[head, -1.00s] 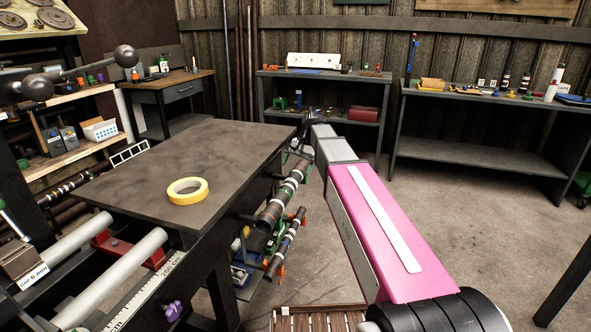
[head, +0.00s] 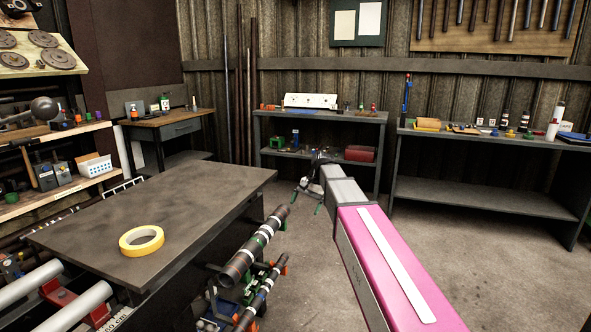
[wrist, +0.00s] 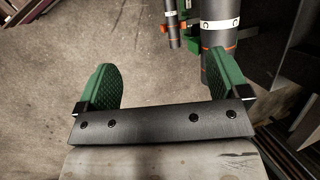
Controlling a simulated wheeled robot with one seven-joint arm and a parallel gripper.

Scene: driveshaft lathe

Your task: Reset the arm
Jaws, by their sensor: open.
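My arm reaches forward from the lower right in the head view, with its pink and grey links above the floor. My gripper (head: 311,193) is at its far end, small, past the right edge of the dark table. In the wrist view my gripper (wrist: 170,88) shows two green textured fingers set wide apart with nothing between them. Bare concrete floor (wrist: 110,40) lies beyond the fingers. A dark shaft with white and orange bands (wrist: 217,50) stands in the view beside the right finger; I cannot tell whether they touch.
The dark table (head: 200,205) at left bears a yellow tape roll (head: 141,241). Banded shafts (head: 253,248) lie along its right side. A grey shelf unit (head: 320,118) and a long bench (head: 480,195) stand at the back. The floor at right is clear.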

